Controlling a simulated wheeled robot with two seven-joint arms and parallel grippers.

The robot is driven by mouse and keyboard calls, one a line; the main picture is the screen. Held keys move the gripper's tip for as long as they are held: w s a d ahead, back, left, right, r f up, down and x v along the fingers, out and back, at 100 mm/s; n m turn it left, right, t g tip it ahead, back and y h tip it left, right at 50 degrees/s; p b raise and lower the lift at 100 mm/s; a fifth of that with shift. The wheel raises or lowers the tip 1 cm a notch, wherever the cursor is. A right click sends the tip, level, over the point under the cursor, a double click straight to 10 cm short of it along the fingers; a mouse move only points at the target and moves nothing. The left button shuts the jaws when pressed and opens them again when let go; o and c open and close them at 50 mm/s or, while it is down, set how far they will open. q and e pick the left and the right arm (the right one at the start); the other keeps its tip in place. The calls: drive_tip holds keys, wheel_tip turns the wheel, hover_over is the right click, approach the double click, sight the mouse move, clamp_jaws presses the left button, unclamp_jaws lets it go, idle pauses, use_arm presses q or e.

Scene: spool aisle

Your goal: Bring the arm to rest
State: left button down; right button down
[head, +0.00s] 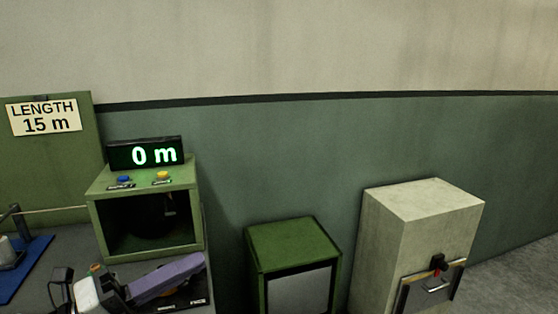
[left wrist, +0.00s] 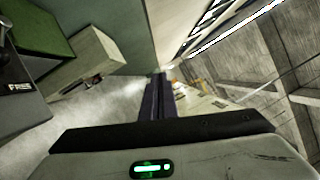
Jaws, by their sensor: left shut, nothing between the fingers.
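My left gripper (head: 196,262) is low in the head view, in front of the green box with the counter. Its purple-grey fingers lie together and point right and slightly up. In the left wrist view the shut fingers (left wrist: 159,80) stick out straight ahead with nothing between them. My right gripper is in neither view.
A green box (head: 97,220) with a dark opening carries a display (head: 145,154) reading "0 m" and blue and yellow buttons. A sign (head: 44,117) reads "LENGTH 15 m". A green cabinet (head: 295,240) and a beige cabinet (head: 415,220) stand right. A blue mat (head: 25,272) lies left.

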use_arm(q)
drive_tip(key=s+a+f+n+t+y, duration=0.2)
drive_tip(key=f+n+y, duration=0.4)
drive_tip(key=f+n, duration=0.5)
drive_tip(key=s+a+f+n+t+y, duration=0.25)
drive_tip(key=f+n+y, duration=0.25)
drive_tip(key=f+n, duration=0.65)
drive_tip(key=s+d+f+n+g+y, duration=0.2)
drive_tip(key=s+f+n+g, duration=0.5)
drive_tip(key=s+f, duration=0.9)
wheel_tip(320, 180, down, 3)
drive_tip(key=shift+s+d+r+n+g+y, duration=0.1)
drive_tip(key=shift+s+d+n+g+y, duration=0.25)
drive_tip(key=shift+d+n, duration=0.25)
drive_tip(key=shift+w, duration=0.1)
